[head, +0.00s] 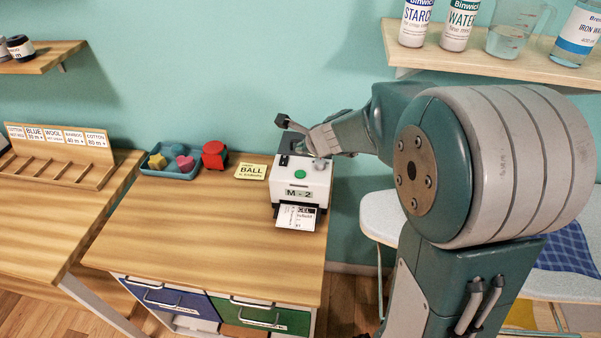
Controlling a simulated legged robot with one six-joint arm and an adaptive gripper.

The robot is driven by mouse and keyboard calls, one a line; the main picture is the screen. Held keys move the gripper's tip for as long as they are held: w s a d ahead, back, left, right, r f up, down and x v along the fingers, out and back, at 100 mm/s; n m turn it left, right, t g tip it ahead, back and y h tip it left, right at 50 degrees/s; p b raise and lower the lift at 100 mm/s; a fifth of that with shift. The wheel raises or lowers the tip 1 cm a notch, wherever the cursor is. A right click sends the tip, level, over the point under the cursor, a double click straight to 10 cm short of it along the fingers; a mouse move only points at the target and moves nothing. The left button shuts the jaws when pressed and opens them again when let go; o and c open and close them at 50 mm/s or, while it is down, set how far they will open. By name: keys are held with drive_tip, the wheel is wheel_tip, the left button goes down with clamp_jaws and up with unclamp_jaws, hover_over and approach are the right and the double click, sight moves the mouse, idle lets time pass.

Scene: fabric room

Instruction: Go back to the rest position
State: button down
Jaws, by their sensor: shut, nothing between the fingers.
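My gripper (282,122) is at the end of my arm, above the back of the white label printer (298,181) marked M-2. It is shut with nothing held, and its fingers point left. I cannot tell from this view whether any part of it touches the printer's top. The printer stands at the right edge of the wooden desk (190,235). A green button shows on its front, and a printed label (296,217) sticks out below it.
A blue tray (171,173) of coloured pieces, a red object (214,154) and a yellow BALL card (250,171) stand at the desk's back. A shelf (490,62) with bottles is above my arm. An ironing board (385,215) is at right. The desk's front is clear.

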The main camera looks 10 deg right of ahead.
idle(0.5)
drive_tip(key=s+a+r+n+g, duration=0.1)
drive_tip(key=s+a+r+n, duration=0.1)
drive_tip(key=s+r+n, duration=0.35)
drive_tip(key=s+a+r+n+g, duration=0.1)
drive_tip(key=s+a+r+n, duration=0.15)
drive_tip(key=s+n, duration=0.55)
drive_tip(key=s+d+n+g+h, duration=0.1)
drive_tip(key=s+d+n+h, duration=0.2)
drive_tip(key=s+n, duration=0.6)
drive_tip(key=s+d, duration=0.1)
drive_tip(key=s, duration=0.6)
drive_tip(key=shift+n, duration=0.35)
drive_tip(key=c, duration=1.3)
unclamp_jaws()
drive_tip(key=shift+r, duration=0.1)
drive_tip(key=shift+c, duration=0.2)
